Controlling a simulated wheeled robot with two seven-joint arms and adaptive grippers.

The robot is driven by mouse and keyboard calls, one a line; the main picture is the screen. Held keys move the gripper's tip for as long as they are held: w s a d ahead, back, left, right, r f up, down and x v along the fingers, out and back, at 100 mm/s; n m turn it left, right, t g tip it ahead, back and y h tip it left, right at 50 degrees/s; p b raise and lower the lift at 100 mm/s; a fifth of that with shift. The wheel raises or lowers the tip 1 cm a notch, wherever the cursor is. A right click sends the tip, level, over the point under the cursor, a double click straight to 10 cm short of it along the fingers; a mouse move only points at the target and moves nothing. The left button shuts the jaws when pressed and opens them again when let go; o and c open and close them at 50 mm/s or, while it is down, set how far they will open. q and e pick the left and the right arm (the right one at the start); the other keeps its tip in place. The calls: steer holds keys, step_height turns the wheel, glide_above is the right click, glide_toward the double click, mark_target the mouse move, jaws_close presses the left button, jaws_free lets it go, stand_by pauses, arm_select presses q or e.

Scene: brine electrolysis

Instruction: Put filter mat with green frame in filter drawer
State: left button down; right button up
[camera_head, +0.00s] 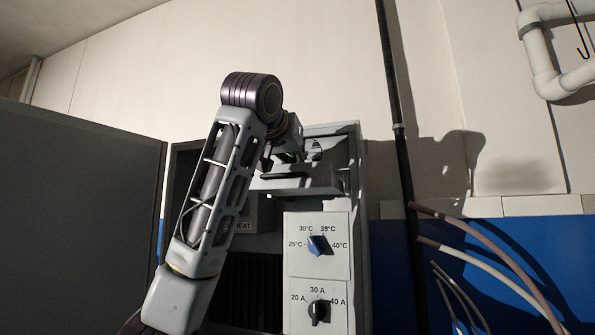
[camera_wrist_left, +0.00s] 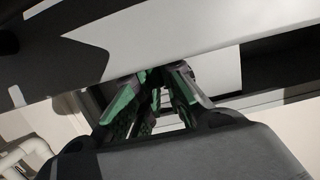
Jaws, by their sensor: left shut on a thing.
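The filter drawer (camera_head: 315,184) is a grey box at the top of the cabinet, and it stands out from it. My left gripper (camera_head: 287,153) is at the drawer, partly hidden by its own wrist. In the left wrist view my left gripper (camera_wrist_left: 156,82) has its two fingers close together at the edge of a pale panel (camera_wrist_left: 150,45). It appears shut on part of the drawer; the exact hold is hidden. Green parts show on and between the fingers. I cannot make out a filter mat with a green frame in either view. My right gripper is not in view.
The cabinet front has a blue temperature knob (camera_head: 318,245) and a dark current knob (camera_head: 319,312) below the drawer. A large dark panel (camera_head: 75,215) stands at the left. A black pipe (camera_head: 396,125) and loose hoses (camera_head: 490,255) are at the right.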

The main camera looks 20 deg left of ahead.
mark_target(298, 170)
arm_select(q)
step_height(298, 170, down, 2)
steer(key=shift+w+f, duration=0.1)
steer(key=shift+w+f+p, duration=0.3)
steer(key=shift+w+p, duration=0.05)
steer(key=shift+p, duration=0.1)
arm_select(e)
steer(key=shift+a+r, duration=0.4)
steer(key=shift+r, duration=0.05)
arm_select(q)
steer(key=shift+f, duration=0.15)
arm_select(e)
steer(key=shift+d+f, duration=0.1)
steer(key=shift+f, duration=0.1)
arm_select(q)
steer(key=c, duration=1.5)
jaws_free()
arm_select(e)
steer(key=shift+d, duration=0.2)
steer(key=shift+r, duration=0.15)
